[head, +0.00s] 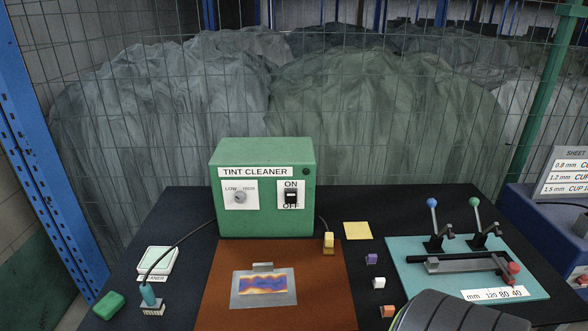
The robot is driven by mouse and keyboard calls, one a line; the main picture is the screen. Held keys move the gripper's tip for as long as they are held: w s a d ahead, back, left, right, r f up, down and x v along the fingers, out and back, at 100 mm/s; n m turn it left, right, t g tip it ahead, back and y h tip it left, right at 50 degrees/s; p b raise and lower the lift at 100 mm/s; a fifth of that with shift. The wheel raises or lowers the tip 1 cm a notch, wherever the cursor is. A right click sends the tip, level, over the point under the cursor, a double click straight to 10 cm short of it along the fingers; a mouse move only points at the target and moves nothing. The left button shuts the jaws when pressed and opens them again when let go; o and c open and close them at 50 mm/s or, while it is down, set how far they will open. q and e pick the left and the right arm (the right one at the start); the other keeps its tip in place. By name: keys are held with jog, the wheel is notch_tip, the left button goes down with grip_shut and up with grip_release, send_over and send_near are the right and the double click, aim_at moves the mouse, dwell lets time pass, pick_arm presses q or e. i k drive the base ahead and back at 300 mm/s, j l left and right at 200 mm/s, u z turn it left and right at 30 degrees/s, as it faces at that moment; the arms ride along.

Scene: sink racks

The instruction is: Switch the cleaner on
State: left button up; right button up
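The tint cleaner (264,222) is a green box with a "TINT CLEANER" label, standing at the back middle of the dark table. On its front right is a small black switch (290,196) between the words ON and OFF; I cannot tell which way it is set. A grey dial (240,198) marked LOW and HIGH sits to its left. A small dark round spot (306,171), perhaps an unlit lamp, is near the top right corner. Neither gripper shows in the head view, and nothing touches the cleaner.
A brown mat (325,306) with a metal plate (264,287) lies before the cleaner. A teal-handled tool (149,295) on a cable stands left; a yellow-topped piece (328,242) stands right. A teal lever board (420,285) is further right. A dark rounded part of mine covers the bottom right.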

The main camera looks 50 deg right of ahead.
aim_at(292, 196)
jog(key=z, duration=1.55)
